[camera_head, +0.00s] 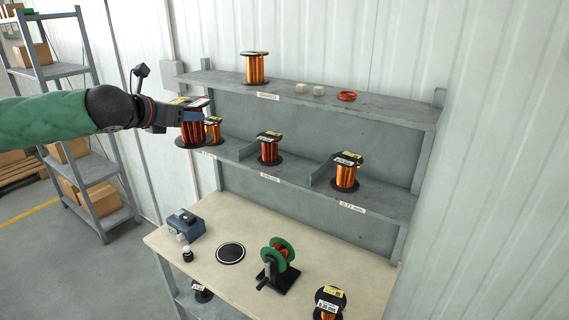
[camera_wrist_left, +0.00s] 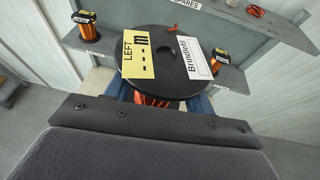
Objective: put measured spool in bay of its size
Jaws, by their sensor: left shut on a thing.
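My left gripper (camera_head: 190,117) is shut on a spool with dark copper-red wire and black flanges (camera_head: 188,138), held in the air at the left end of the middle shelf. In the left wrist view the held spool (camera_wrist_left: 165,62) shows its top flange with a yellow "LEFT" label and a white label. The middle shelf (camera_head: 300,182) has divided bays with size labels on its edge. An orange spool (camera_head: 213,125) stands in the left bay, partly hidden by the held spool. A red-copper spool (camera_head: 269,150) stands in the middle bay and an orange one (camera_head: 345,175) in the right bay.
The upper shelf (camera_head: 400,107) holds a copper spool (camera_head: 255,68), small pale blocks and a red ring (camera_head: 347,96). The bench (camera_head: 215,210) below carries a blue device (camera_head: 185,224), a black disc (camera_head: 230,253), a green winder (camera_head: 278,255) and a front spool (camera_head: 329,303).

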